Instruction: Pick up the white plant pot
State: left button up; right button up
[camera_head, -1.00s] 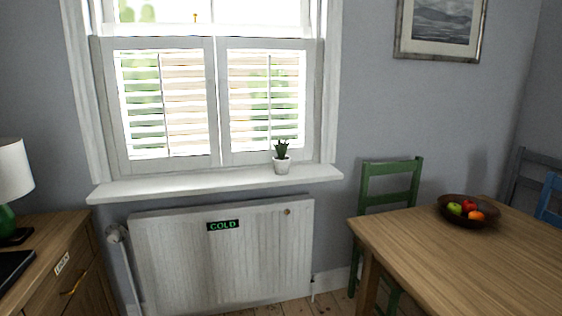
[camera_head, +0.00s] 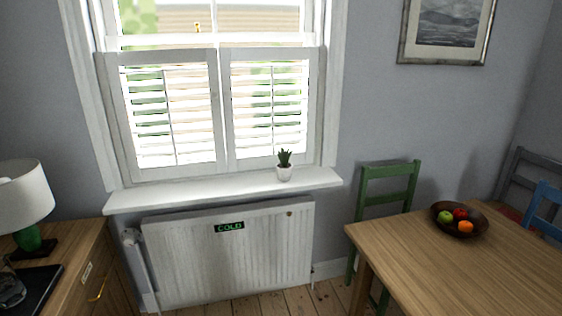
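The white plant pot (camera_head: 285,173) stands upright on the white windowsill (camera_head: 200,192), near the sill's right end. A small dark green spiky plant (camera_head: 284,157) grows in it. The shuttered window is right behind it. Neither of my grippers shows in the head view, so nothing is seen touching the pot.
A radiator (camera_head: 235,262) marked "COLD" hangs below the sill. A wooden table (camera_head: 450,275) with a fruit bowl (camera_head: 436,222) and a green chair (camera_head: 385,172) stand at right. A wooden cabinet (camera_head: 85,270) with a lamp (camera_head: 22,195) stands at left. Some bare floor shows between.

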aim_at(283, 169)
jog(key=u, duration=0.35)
jog(key=i, duration=2.9)
jog(key=z, duration=0.55)
